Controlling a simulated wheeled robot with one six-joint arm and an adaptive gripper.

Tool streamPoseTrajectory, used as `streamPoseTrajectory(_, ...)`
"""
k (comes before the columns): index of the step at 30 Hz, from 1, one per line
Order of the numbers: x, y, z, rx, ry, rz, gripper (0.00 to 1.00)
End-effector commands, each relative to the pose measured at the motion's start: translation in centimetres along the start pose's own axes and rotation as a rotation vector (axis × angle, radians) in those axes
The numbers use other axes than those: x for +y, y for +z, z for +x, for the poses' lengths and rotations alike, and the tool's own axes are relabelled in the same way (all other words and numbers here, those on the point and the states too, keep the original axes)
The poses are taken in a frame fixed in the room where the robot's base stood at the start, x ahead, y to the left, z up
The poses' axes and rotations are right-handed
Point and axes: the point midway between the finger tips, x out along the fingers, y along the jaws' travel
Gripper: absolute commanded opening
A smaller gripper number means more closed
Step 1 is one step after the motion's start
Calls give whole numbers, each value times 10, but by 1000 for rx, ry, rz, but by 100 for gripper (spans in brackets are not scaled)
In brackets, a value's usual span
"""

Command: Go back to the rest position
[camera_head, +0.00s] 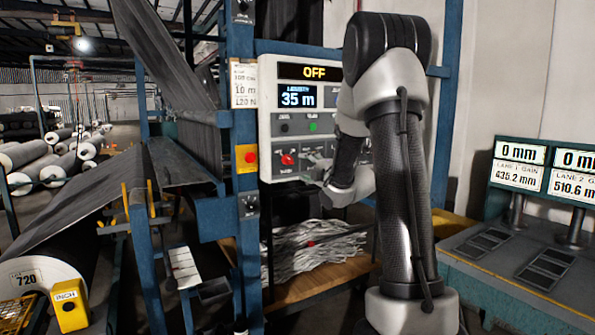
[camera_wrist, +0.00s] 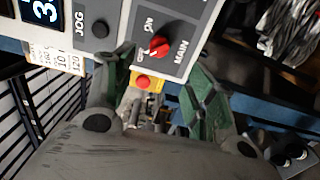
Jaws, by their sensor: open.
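In the wrist view, my gripper (camera_wrist: 160,62) is open, with its two green-padded fingers spread and nothing between them. A control panel (camera_wrist: 189,32) fills the top of that view. Its red rotary knob (camera_wrist: 158,46), marked ON and MAIN, appears just beyond the gap between the fingertips; I cannot tell the exact distance. The panel display (camera_head: 303,72) reads OFF, and the one below (camera_head: 298,96) reads 35 m.
A blue frame (camera_head: 243,270) holds the panel and a yellow box with a red button (camera_head: 247,158). Dark fabric (camera_head: 165,55) runs from the left. A wooden shelf (camera_head: 320,280) with crumpled strips sits below. A bench with readouts (camera_head: 520,165) stands right.

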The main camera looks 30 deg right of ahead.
Motion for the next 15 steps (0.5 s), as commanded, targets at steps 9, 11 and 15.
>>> streamPoseTrajectory(9,-10,3,0,-13,-40,83,55)
streamPoseTrajectory(11,-31,10,-3,-54,-125,176,55)
streamPoseTrajectory(15,-115,33,-42,-277,-430,490,55)
